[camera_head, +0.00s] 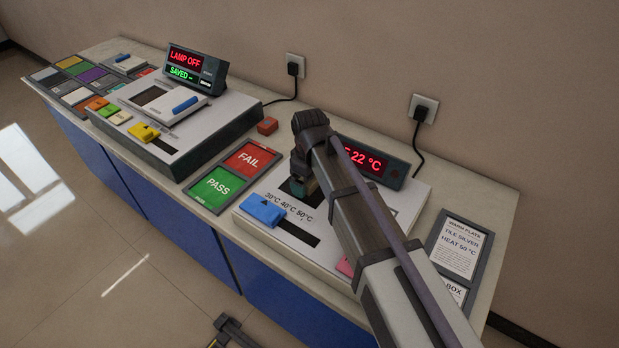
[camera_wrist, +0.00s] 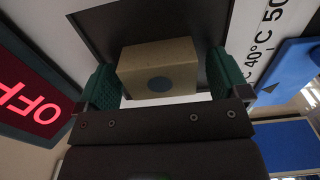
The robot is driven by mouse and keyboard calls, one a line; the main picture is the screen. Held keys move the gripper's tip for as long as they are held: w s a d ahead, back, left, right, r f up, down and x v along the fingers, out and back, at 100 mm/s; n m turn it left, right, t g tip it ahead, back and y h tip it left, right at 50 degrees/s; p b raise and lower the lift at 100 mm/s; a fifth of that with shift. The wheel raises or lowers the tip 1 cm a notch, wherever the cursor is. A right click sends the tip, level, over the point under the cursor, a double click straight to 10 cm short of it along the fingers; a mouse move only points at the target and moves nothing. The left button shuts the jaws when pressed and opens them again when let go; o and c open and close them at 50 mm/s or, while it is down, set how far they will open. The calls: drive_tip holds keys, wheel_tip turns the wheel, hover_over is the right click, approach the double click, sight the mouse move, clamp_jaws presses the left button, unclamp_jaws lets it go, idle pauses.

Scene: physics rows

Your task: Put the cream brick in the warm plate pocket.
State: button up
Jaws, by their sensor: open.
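The cream brick (camera_wrist: 158,67), tan with a round grey-blue dot, shows in the wrist view over the dark square pocket (camera_wrist: 95,25) of the warm plate. It lies between the two green finger pads of my gripper (camera_wrist: 163,80). The jaws are open, with a pad close to each side of the brick; I cannot tell whether either touches. In the head view my gripper (camera_head: 300,187) is low over the warm plate (camera_head: 330,267), and the brick is hidden there. The plate's blue slider (camera_head: 264,209) stands at the left end of its slot by 30 °C.
The display (camera_head: 366,160) reads 22 °C, and OFF in the wrist view. Green PASS (camera_head: 216,188) and red FAIL (camera_head: 249,158) pads lie to the left. A small red-orange block (camera_head: 267,126) lies behind them. The lamp unit (camera_head: 180,120) stands further left, and a card (camera_head: 459,247) lies right.

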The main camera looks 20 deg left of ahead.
wheel_tip(320, 180, up, 12)
drive_tip(key=p, duration=1.2)
drive_tip(key=shift+r, duration=0.25)
drive_tip(key=s+d+m, duration=0.3)
drive_tip(key=d+m, duration=0.1)
drive_tip(key=d, duration=0.7)
drive_tip(key=s+d+m, duration=0.3)
drive_tip(key=d+m, duration=0.2)
drive_tip(key=d, duration=0.6)
drive_tip(key=s+d+m, duration=0.3)
drive_tip(key=d+m, duration=0.2)
drive_tip(key=d, duration=0.7)
drive_tip(key=shift+s, duration=0.4)
